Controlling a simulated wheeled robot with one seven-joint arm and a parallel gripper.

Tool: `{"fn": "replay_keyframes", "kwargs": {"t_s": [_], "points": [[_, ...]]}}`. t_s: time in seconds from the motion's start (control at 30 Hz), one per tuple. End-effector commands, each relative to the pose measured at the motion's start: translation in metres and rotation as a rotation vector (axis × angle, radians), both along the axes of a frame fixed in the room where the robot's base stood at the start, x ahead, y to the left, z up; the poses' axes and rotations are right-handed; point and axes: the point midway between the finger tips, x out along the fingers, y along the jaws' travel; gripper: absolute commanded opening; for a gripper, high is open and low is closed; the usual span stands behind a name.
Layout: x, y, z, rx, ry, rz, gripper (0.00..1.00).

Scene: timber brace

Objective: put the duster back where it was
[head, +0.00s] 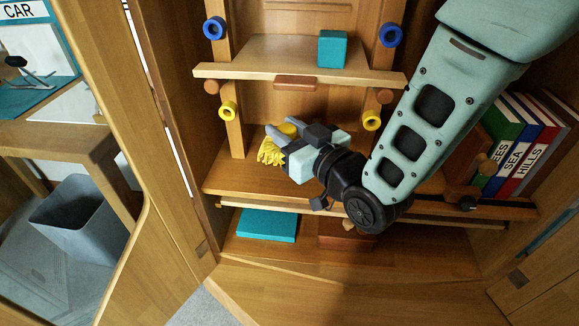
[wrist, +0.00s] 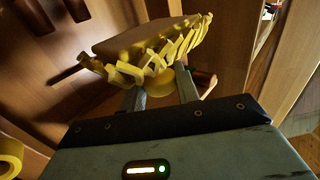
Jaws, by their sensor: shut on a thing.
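The duster (head: 270,152) is yellow with a fringe of thick strands. My gripper (head: 281,139) is shut on it, in front of the cabinet's back panel and below the upper shelf. In the wrist view the duster (wrist: 153,64) spreads beyond my gripper's two fingers (wrist: 162,92), with a yellow round part between them. The fingers hide part of this hold. I cannot tell whether the duster touches the panel or shelf behind it.
The upper shelf (head: 250,71) carries a teal block (head: 332,49). Blue pegs (head: 215,28) and yellow pegs (head: 228,110) stick out from the uprights. Books (head: 515,145) stand at the right. A teal flat box (head: 267,224) lies on the lower shelf. A grey bin (head: 75,215) is at left.

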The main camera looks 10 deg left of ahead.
Motion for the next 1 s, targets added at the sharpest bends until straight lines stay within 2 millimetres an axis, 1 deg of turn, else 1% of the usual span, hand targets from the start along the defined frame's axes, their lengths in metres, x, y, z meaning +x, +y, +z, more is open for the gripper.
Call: {"fn": "replay_keyframes", "kwargs": {"t_s": [0.03,0.13,0.2,0.37,0.6,0.87,1.0], "points": [[-0.001,0.0,-0.016,-0.004,0.003,0.001,0.04],[0.0,0.0,-0.033,-0.002,0.002,0.001,0.04],[0.0,0.0,-0.04,-0.001,0.001,0.0,0.04],[0.0,0.0,-0.05,0.0,0.0,0.0,0.04],[0.0,0.0,-0.082,-0.001,0.001,0.001,0.04],[0.0,0.0,-0.082,0.001,-0.001,0.0,0.04],[0.0,0.0,-0.087,0.001,-0.001,0.0,0.04]]}}
